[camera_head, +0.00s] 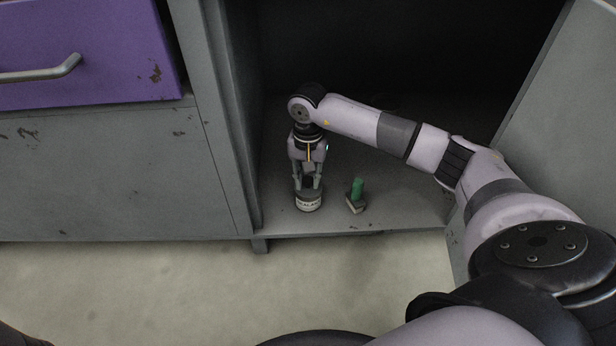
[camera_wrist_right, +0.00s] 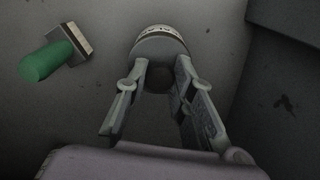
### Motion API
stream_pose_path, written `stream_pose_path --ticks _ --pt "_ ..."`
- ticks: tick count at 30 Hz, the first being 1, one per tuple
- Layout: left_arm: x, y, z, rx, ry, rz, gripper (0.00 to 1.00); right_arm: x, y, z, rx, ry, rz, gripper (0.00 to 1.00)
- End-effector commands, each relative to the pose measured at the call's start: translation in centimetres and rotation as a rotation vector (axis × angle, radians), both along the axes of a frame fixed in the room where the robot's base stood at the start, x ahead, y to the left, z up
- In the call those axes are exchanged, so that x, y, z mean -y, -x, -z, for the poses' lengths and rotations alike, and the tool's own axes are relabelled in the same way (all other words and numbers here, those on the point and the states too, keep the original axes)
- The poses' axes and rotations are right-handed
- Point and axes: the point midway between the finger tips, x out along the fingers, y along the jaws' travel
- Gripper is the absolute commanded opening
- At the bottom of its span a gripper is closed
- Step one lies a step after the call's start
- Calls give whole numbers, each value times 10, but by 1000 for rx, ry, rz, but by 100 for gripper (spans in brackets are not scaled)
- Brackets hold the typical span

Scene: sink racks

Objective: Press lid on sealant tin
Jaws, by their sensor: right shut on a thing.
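The sealant tin (camera_head: 309,204), squat and round with a white lettered band, stands upright on the cabinet floor near its front left. It also shows at the top of the right wrist view (camera_wrist_right: 160,32). My right gripper (camera_head: 308,188) points down directly over the tin, its fingers shut on the lid (camera_wrist_right: 158,78), which shows only as a dark round part between them. The fingers hide much of the lid. I cannot tell whether the lid sits flush on the tin. My left gripper is not in view.
The cabinet's left side wall (camera_head: 228,120) is close to the tin. The cabinet floor (camera_head: 405,195) is free further right.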

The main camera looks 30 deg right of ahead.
Motion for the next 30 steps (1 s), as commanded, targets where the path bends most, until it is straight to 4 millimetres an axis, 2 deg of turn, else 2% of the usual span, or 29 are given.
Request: stream_pose_path --ticks 3,4,12,15,21,30 --pt "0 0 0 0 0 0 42 0 0 0 0 0 0 4" --pt "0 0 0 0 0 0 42 0 0 0 0 0 0 23" --pt "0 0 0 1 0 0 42 0 0 0 0 0 -1 41" --pt "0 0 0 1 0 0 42 0 0 0 0 0 -1 46" --pt "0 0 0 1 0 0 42 0 0 0 -1 -1 -1 47" --pt "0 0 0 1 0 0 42 0 0 0 -1 -1 -1 66"
